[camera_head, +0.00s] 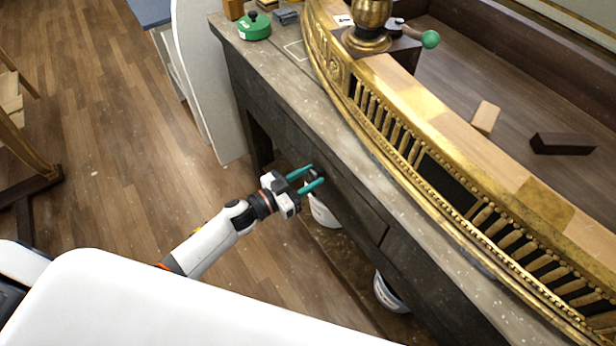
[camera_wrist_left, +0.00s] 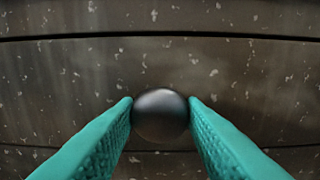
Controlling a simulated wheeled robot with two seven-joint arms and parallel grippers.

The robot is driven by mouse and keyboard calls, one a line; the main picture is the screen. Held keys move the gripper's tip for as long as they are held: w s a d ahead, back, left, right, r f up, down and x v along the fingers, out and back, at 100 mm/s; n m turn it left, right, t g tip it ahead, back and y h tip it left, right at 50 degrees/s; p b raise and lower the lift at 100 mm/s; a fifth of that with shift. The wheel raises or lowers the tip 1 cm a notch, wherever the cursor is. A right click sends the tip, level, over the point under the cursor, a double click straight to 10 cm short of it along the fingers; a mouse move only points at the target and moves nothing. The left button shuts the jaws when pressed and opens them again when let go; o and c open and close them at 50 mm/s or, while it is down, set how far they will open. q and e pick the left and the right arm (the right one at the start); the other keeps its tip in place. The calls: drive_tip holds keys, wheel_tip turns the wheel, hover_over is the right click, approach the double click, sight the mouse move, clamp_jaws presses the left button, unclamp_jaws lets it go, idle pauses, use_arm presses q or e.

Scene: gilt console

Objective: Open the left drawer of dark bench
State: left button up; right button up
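The dark bench (camera_head: 262,75) runs diagonally, its grey worn top above a dark front. The left drawer front (camera_head: 350,208) looks flush with the bench; it also shows in the left wrist view (camera_wrist_left: 70,80), with a thin dark seam above. A round dark knob (camera_wrist_left: 160,116) sits on that front. My left gripper (camera_head: 317,173) has teal fingers, one on each side of the knob. In the left wrist view the fingertips (camera_wrist_left: 160,104) meet the knob's sides with no visible gap. My right gripper is not in view.
A gilt console piece (camera_head: 400,75) lies along the bench top. A green round object (camera_head: 254,27) stands at the far end. White buckets (camera_head: 322,212) (camera_head: 388,293) stand under the bench. A white panel (camera_head: 205,95) stands beyond its far end. The wooden floor (camera_head: 110,130) at left is mostly clear.

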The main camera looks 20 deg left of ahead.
use_arm(q)
clamp_jaws()
drive_tip(key=p+v, duration=0.5)
drive_tip(key=v, duration=2.4)
drive_tip(key=shift+a, duration=0.15)
drive_tip(key=shift+s, duration=0.1)
drive_tip(key=o, duration=0.7)
unclamp_jaws()
drive_tip(key=shift+c, duration=0.2)
drive_tip(key=shift+f, duration=0.1)
